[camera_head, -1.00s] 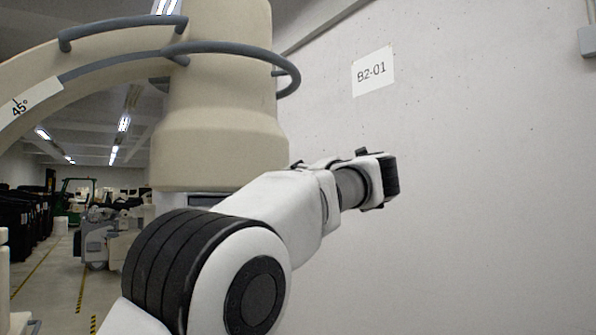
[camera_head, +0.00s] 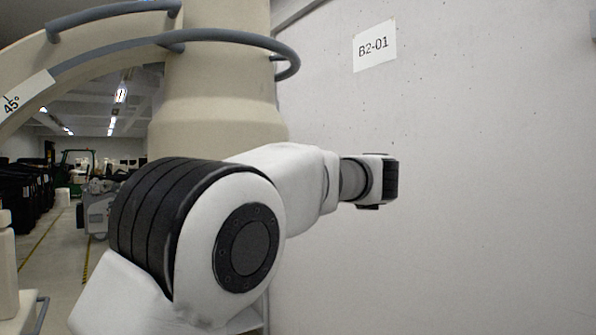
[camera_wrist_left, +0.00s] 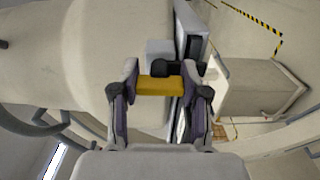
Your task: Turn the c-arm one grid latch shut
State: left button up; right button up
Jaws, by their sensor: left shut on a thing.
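The c-arm (camera_head: 215,85) stands close in the head view as a large beige housing with a curved arm and grey hoses. In the left wrist view its pale rounded housing (camera_wrist_left: 75,60) fills the left side. A yellow latch handle (camera_wrist_left: 160,86) lies crosswise in front of the housing, next to a grey block with a black knob. My left gripper (camera_wrist_left: 160,80) is shut on this yellow handle, one finger at each end. In the head view my left arm reaches across the c-arm, and its gripper is hidden. My right gripper is in neither view.
A concrete wall (camera_head: 480,180) with a B2-01 sign (camera_head: 374,46) stands behind and right of the c-arm. Covered carts and dark bins (camera_head: 22,190) line the aisle at left. A pale box-shaped part (camera_wrist_left: 258,88) and striped floor tape (camera_wrist_left: 262,28) show right of the handle.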

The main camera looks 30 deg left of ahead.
pick_arm(q)
jog(key=o, duration=1.2)
jog(key=shift+w, duration=0.1)
jog(key=shift+c, duration=0.2)
jog(key=v, duration=1.2)
jog(key=shift+f, duration=0.1)
